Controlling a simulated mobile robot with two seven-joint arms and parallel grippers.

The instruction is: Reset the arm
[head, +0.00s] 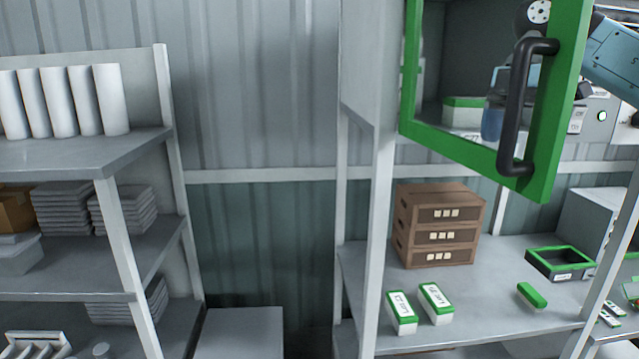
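Part of my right arm (612,58), a light-blue link, enters at the top right beside the open green-framed door. A round dark joint (538,12) shows at the top edge by the door handle. I cannot make out the fingers of my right gripper. My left arm and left gripper are not in the picture. The green door (553,125) has a glass pane and a black handle (517,110). Through the pane I see a green-and-white box (463,112) and a blue object (492,120) that I cannot identify.
On the right shelf (470,312) stand a brown drawer box (437,240), two green-and-white labelled boxes (401,312) (436,304), a green block (531,295) and a green-rimmed tray (560,262). The left rack (75,155) holds white rolls and stacked trays.

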